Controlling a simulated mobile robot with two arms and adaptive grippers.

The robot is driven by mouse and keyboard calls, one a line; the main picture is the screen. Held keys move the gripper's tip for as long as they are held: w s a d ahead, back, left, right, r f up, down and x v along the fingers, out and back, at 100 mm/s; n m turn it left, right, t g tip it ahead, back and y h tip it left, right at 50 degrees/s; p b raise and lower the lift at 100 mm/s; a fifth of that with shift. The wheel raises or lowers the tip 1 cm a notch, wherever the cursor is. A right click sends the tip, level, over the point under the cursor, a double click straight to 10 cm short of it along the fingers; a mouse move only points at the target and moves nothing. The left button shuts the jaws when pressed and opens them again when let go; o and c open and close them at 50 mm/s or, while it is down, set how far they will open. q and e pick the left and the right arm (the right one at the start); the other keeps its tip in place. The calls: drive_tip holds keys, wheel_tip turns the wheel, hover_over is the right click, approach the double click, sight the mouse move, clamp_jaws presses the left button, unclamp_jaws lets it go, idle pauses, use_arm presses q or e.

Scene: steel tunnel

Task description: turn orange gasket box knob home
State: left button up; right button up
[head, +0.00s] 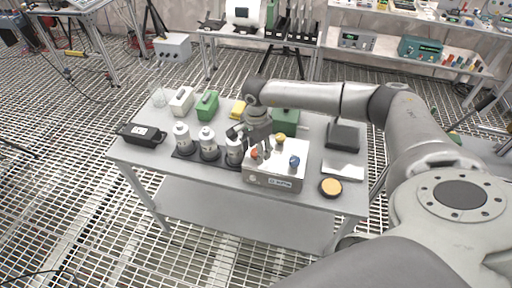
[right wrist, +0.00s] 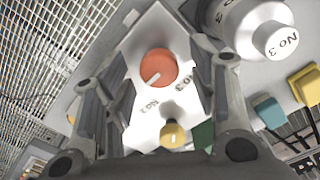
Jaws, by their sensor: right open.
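The gasket box (head: 273,180) is a pale box with a white top near the front of the grey table. Its orange knob (head: 254,154) is at the left, a yellow knob (head: 280,137) at the back and a blue knob (head: 294,161) at the right. My right gripper (head: 259,148) points down over the orange knob. In the right wrist view, the open fingers (right wrist: 157,72) stand on either side of the orange knob (right wrist: 158,67), apart from it. A white pointer mark on the knob slants to the lower left. My left gripper is out of view.
Several white bottles (head: 208,145) stand in a dark tray just left of the box. A black case (head: 141,133) lies farther left. A round orange-topped dish (head: 330,187) and a dark block (head: 342,135) are at the right.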

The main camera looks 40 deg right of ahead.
drive_tip(key=c, duration=1)
drive_tip(key=shift+m, duration=0.3)
